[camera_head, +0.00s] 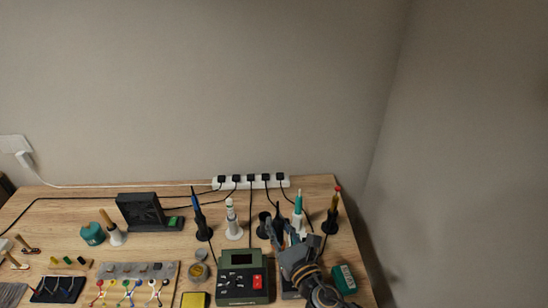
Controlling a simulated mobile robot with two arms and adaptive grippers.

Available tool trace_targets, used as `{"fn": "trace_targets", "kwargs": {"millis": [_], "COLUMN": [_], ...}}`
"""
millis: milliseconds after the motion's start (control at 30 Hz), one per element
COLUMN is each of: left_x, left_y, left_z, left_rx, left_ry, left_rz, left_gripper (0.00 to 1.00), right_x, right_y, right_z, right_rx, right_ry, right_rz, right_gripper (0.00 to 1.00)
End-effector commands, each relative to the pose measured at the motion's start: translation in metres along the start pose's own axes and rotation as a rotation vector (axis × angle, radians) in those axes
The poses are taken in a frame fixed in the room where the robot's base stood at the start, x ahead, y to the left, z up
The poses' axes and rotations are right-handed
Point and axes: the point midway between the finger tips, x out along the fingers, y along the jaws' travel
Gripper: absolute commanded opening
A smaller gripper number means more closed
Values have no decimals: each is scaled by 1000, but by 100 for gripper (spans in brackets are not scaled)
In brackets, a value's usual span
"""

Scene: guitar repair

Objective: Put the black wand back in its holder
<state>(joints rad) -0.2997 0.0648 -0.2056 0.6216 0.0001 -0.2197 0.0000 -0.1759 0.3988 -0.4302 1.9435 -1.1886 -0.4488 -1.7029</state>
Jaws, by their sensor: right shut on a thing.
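My right gripper (285,237) reaches in from the bottom right, over the right part of the table. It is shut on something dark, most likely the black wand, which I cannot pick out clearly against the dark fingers. Just beyond and left of the fingers stands a dark round holder (264,220) with no wand clearly visible in it. Its right side is close to the fingers, and I cannot tell whether anything touches it. My left gripper is not in view.
A blue wand (197,211), a white wand (230,211), a teal-tipped wand (298,203) and a red-topped tool (335,204) stand in holders nearby. A green-and-black station (241,281) and teal box (345,277) flank the gripper. A power strip (251,182) lies behind.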

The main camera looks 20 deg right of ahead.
Motion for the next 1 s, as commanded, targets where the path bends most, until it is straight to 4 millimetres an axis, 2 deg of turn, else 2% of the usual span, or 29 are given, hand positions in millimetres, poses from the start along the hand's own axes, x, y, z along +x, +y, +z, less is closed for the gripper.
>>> {"fn": "trace_targets", "kwargs": {"millis": [33, 200, 300, 400, 500, 633, 1000], "left_x": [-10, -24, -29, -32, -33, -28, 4], "left_y": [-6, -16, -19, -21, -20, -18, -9], "left_z": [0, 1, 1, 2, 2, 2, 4], "left_rx": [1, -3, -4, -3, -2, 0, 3], "left_ry": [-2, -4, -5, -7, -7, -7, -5], "left_rz": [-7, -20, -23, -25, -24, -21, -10], "left_gripper": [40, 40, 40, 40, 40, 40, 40], "right_x": [28, 104, 136, 156, 167, 170, 170], "right_y": [-3, -17, -25, -31, -34, -35, -34], "right_z": [11, 27, 39, 48, 52, 49, 16], "right_rx": [-1, 6, 13, 19, 22, 25, 25], "right_ry": [-8, -9, -9, -10, -11, -10, -10], "right_rz": [4, 16, 18, 17, 18, 18, 17], "right_gripper": [0, 0, 0, 0, 0, 0, 0]}}
